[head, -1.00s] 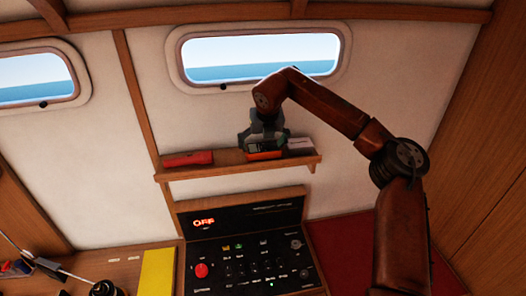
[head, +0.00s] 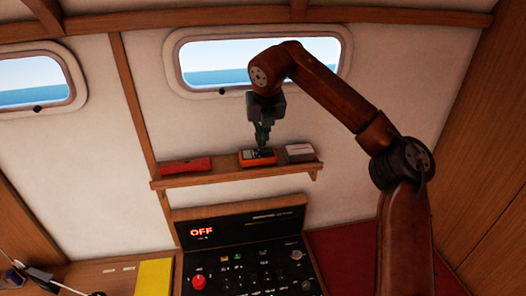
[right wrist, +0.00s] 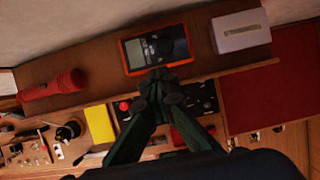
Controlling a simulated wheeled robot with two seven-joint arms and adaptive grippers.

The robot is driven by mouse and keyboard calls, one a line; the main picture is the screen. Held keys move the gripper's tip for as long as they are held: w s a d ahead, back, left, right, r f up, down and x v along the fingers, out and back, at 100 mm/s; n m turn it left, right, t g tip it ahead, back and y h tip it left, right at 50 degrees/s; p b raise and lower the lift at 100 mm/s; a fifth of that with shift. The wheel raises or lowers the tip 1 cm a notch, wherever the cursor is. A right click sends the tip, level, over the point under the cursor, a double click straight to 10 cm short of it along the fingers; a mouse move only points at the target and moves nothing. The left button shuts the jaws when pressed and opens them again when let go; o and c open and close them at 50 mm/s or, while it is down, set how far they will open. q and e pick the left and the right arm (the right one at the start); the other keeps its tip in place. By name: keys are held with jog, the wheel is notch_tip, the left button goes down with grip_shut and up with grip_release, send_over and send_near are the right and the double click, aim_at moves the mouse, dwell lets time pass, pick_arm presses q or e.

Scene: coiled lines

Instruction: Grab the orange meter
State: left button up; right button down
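The orange meter (head: 258,156), with a dark face and a dial, lies on the wall shelf between a red cylinder and a pale box. It also shows in the right wrist view (right wrist: 155,49), just past my fingertips. My right gripper (head: 262,146) points down over the meter, its fingers together and nothing seen between them. The fingers also meet in the right wrist view (right wrist: 160,86). Whether the tips touch the meter I cannot tell.
The wooden shelf (head: 216,176) holds the red cylinder (head: 187,165) on the left and the pale box (head: 300,152) close right of the meter. Below is a black control panel (head: 245,255) reading OFF, beside a yellow item (head: 154,277). A window (head: 220,62) is behind my arm.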

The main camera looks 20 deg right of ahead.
pick_arm(q)
jog(key=f+b, duration=0.2)
jog(key=shift+s+a+f, duration=0.2)
jog(key=shift+s+f, duration=0.15)
jog(key=shift+s, duration=0.05)
pick_arm(e)
jog(key=s+a+r, duration=0.4)
jog(key=s, duration=0.4)
jog(key=shift+a+r, duration=0.15)
jog(key=shift+a, duration=0.2)
jog(key=c, duration=2.7)
grip_release()
jog(key=shift+w+d, duration=0.1)
jog(key=o, duration=2.1)
jog(key=shift+o, duration=0.2)
